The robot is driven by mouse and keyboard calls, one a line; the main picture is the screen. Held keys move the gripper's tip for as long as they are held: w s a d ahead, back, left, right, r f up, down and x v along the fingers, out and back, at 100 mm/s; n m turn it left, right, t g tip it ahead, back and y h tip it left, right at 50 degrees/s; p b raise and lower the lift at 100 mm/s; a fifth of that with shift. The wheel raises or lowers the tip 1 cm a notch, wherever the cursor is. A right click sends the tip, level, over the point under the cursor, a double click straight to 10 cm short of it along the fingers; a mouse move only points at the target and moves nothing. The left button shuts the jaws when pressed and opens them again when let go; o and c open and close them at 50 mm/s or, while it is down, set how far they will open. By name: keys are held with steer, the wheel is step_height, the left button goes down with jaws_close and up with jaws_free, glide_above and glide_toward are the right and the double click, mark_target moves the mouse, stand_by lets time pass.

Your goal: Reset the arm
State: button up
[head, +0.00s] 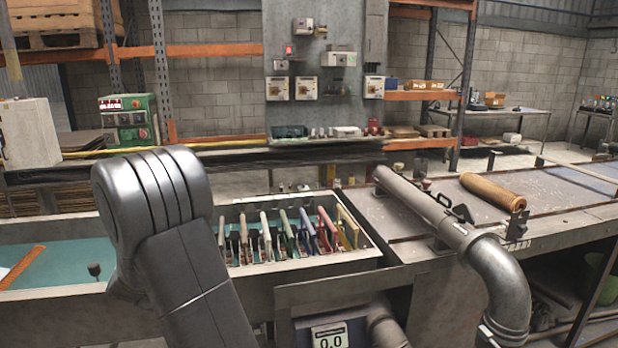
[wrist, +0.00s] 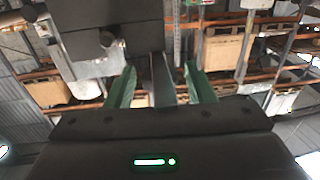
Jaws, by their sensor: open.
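My arm (head: 180,235) rises in the left half of the head view, folded at a thick dark grey joint. My gripper is not visible in the head view. In the wrist view my gripper (wrist: 160,88) shows two green fingers set apart, with nothing between them. Behind the fingers the wrist view shows shelving (wrist: 225,50) with boxes, well away from the fingertips. A green light glows on the gripper's body.
A crate (head: 375,252) with several coloured upright handles stands right of my arm. A grey pipe (head: 425,205) bends down at the right. A brown roll (head: 492,191) lies on the long table (head: 560,195). A teal worktop (head: 60,268) lies left.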

steer(key=shift+f+n+g+y+b, duration=0.1)
steer(key=shift+n+g+y+b, duration=0.4)
steer(key=shift+n+y, duration=0.5)
steer(key=shift+y, duration=0.3)
steer(key=shift+n+g+y, duration=0.7)
steer(key=shift+y, duration=0.4)
steer(key=shift+p, duration=0.35)
steer(key=shift+r+n+g+y+p, duration=0.2)
steer(key=shift+n+g+y+p, duration=0.5)
steer(key=shift+y, duration=0.1)
steer(key=shift+n+g+y+p, duration=0.7)
steer(key=shift+g+y+p, duration=0.1)
steer(key=shift+p, duration=0.4)
steer(key=shift+f+n+g+y+p, duration=0.1)
steer(key=shift+n+g+y+p, duration=0.3)
steer(key=shift+g+p, duration=0.15)
